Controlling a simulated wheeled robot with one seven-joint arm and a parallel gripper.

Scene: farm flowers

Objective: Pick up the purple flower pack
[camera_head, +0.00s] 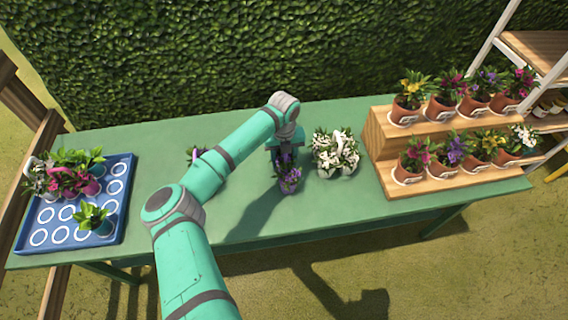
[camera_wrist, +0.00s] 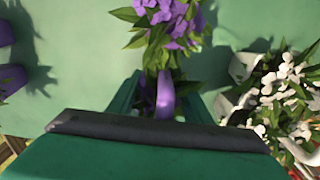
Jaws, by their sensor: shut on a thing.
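The purple flower pack (camera_head: 290,180) is near the middle of the green table, directly below my gripper (camera_head: 286,158). In the wrist view, its purple flowers (camera_wrist: 172,22) and green leaves show at the top, and its purple handle (camera_wrist: 165,96) stands between my fingers. My gripper is shut on this pack. The pack's base is hidden, so I cannot tell whether it touches the table. Another purple pack (camera_head: 196,154) is partly hidden behind my arm; purple parts also show at the left edge of the wrist view (camera_wrist: 10,78).
A white flower pack (camera_head: 336,152) stands close on the right. A wooden stepped stand (camera_head: 378,148) with several potted flowers fills the table's right end. A blue tray (camera_head: 122,180) with round slots and several plants is at the left end. The table's (camera_head: 330,212) front middle is clear.

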